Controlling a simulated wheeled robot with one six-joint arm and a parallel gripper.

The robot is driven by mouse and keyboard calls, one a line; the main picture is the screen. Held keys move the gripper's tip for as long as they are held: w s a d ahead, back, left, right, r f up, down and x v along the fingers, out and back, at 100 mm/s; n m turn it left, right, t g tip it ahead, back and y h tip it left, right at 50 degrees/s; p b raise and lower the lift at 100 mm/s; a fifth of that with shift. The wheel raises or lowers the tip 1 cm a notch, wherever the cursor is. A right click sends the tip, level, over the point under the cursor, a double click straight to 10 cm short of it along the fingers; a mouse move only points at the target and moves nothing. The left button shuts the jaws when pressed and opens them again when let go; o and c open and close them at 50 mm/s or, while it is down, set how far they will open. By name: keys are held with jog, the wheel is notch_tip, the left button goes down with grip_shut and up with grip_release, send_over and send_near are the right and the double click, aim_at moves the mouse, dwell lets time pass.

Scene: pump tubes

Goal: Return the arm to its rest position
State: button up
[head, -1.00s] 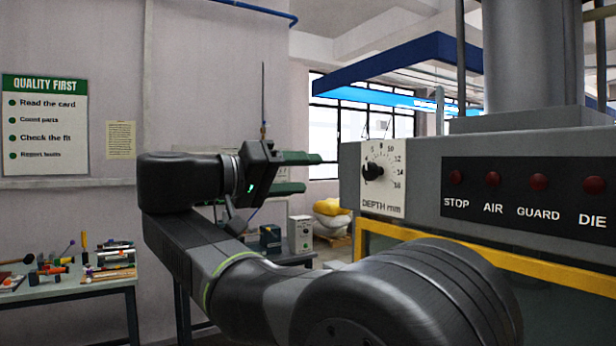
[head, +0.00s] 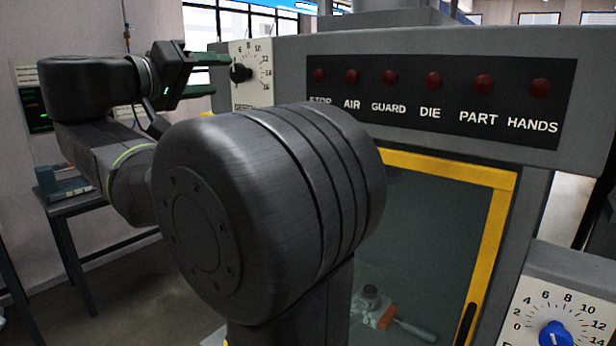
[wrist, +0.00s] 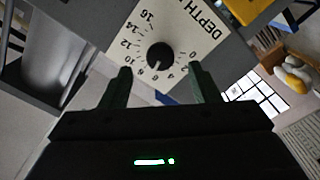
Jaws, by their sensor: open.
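My gripper (head: 212,75) is open and empty, at the end of my dark grey arm (head: 90,88) at the left of the head view. Its two green fingers point right toward the black depth knob (head: 240,73) on a white dial plate. The arm is bent, with its big joint in the middle of the head view. In the wrist view the depth knob (wrist: 160,55) appears between the spread fingertips of my gripper (wrist: 160,70). The fingers look apart from the knob, but the exact gap is unclear.
A grey machine panel (head: 590,70) with a row of red lamps stands close on the right. Below it is a yellow-framed window (head: 490,175). A second dial with a blue knob (head: 556,336) is at lower right. A table (head: 75,203) stands at the left, with open floor before it.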

aim_at(235, 75)
jog(key=shift+p+x, duration=0.3)
jog(key=shift+x, duration=1.85)
